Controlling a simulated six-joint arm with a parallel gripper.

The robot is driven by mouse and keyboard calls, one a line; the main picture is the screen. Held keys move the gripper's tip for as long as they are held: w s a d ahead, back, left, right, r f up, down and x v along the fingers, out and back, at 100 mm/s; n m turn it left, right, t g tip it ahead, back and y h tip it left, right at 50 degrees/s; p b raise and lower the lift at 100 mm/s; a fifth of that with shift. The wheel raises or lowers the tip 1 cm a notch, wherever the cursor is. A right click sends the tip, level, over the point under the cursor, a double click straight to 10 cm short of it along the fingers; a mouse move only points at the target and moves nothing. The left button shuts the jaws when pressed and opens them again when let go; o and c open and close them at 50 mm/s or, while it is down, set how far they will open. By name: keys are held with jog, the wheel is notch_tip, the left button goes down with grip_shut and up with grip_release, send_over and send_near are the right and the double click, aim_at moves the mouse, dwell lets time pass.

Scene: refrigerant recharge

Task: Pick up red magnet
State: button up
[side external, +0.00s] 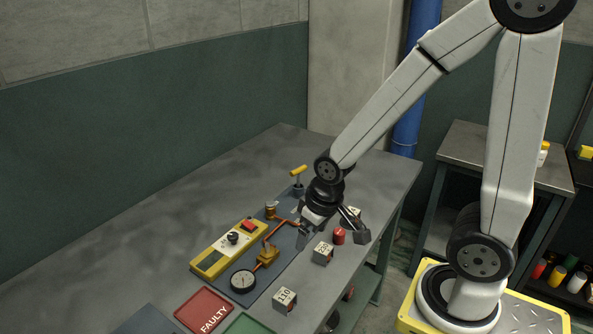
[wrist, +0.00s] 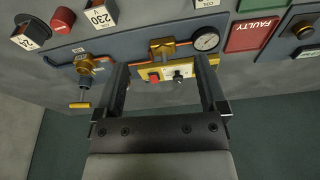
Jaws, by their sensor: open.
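The red magnet, a small red cylinder (side external: 339,236), stands on the grey bench near its right edge. In the wrist view, the red cylinder (wrist: 62,20) is at the upper left, outside the space between my fingers. My gripper (side external: 332,238) is open and empty above the bench. In the side view the magnet appears between the two fingertips, but the wrist view shows it off to one side. In the wrist view my gripper (wrist: 162,64) points at the panel with the yellow box (wrist: 180,72).
Labelled blocks, a 230V coil (wrist: 102,14) and a 24 coil (wrist: 30,35), flank the magnet. A 110 block (side external: 285,300) sits nearer the front. The panel carries a gauge (side external: 243,281), copper pipe and yellow-handled valve (side external: 298,178). A red FAULTY tray (side external: 190,306) is at front.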

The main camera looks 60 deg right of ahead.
jog(key=w+d+f+m+g, duration=0.1)
jog(key=w+d+f+m, duration=0.2)
jog(key=d+m, duration=0.55)
jog(key=m+g, duration=0.2)
jog(key=m, duration=0.7)
send_over(339, 231)
notch_tip(339, 231, down, 4)
jog(key=shift+d+f, duration=0.1)
jog(key=shift+f, duration=1.25)
jog(key=shift+f, duration=2.6)
grip_shut()
jog(key=shift+r, duration=0.15)
